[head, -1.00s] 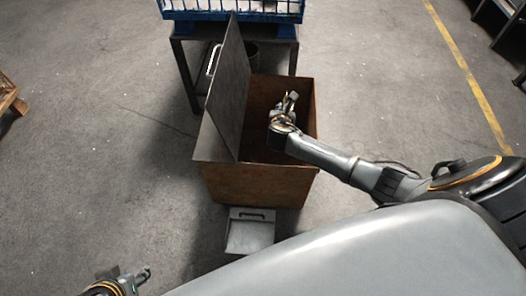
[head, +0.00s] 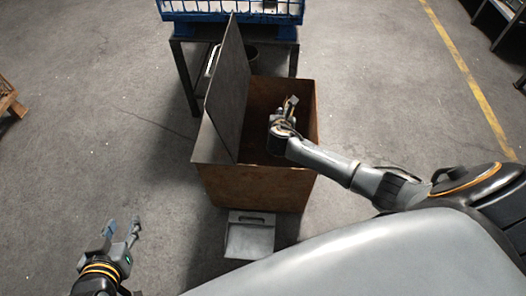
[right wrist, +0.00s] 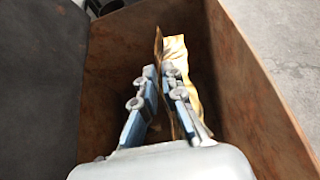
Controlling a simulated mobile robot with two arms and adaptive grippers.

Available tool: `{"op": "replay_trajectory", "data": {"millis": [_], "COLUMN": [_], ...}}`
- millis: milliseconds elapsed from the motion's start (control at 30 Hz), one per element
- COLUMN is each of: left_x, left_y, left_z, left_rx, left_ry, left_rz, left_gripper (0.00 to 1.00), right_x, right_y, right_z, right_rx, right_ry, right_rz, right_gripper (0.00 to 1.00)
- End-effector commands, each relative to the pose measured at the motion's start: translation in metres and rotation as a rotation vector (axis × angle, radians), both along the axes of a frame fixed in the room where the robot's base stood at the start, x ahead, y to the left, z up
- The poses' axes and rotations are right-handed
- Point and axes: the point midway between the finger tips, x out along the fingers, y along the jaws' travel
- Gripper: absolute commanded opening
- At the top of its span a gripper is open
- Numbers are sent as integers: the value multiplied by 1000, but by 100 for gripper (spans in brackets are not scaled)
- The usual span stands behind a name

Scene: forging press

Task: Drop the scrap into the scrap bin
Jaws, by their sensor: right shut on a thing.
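The scrap bin (head: 262,188) is a rusty open box in the middle of the head view. Its dark grey lid (head: 228,95) stands raised on the left side. My right gripper (head: 291,103) reaches over the bin opening from the right. In the right wrist view it is shut on the scrap (right wrist: 176,62), a crumpled yellowish sheet between its blue-padded fingers. The bin's rusty walls (right wrist: 255,75) surround it there. The scrap is hard to make out in the head view. My left gripper (head: 122,227) is open and empty, low at the left, away from the bin.
A dark metal table (head: 180,75) with a blue crate (head: 230,16) stands behind the bin. A grey pedal-like plate (head: 250,236) lies on the floor in front of the bin.

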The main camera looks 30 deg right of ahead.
Motion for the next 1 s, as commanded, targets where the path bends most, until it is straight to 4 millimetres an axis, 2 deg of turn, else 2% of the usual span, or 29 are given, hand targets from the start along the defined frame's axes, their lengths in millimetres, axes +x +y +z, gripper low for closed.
{"op": "replay_trajectory", "data": {"millis": [200,233,333,733,867,1000], "left_x": [0,0,0,0,0,0], "left_y": [0,0,0,0,0,0], "left_z": [0,0,0,0,0,0], "left_rx": [0,0,0,0,0,0], "left_ry": [-1,-1,0,1,1,1], "left_rz": [0,0,0,-1,-1,0], "left_gripper": [40,40,40,40,40,40], "right_x": [0,0,0,-4,-16,-37], "right_y": [0,0,0,3,11,25], "right_z": [0,0,0,2,10,23], "right_rx": [-1,-1,-1,0,1,2], "right_ry": [-1,-1,-1,0,-1,0], "right_rz": [0,0,0,1,3,3], "right_gripper": [0,14,35,35,35,35]}}
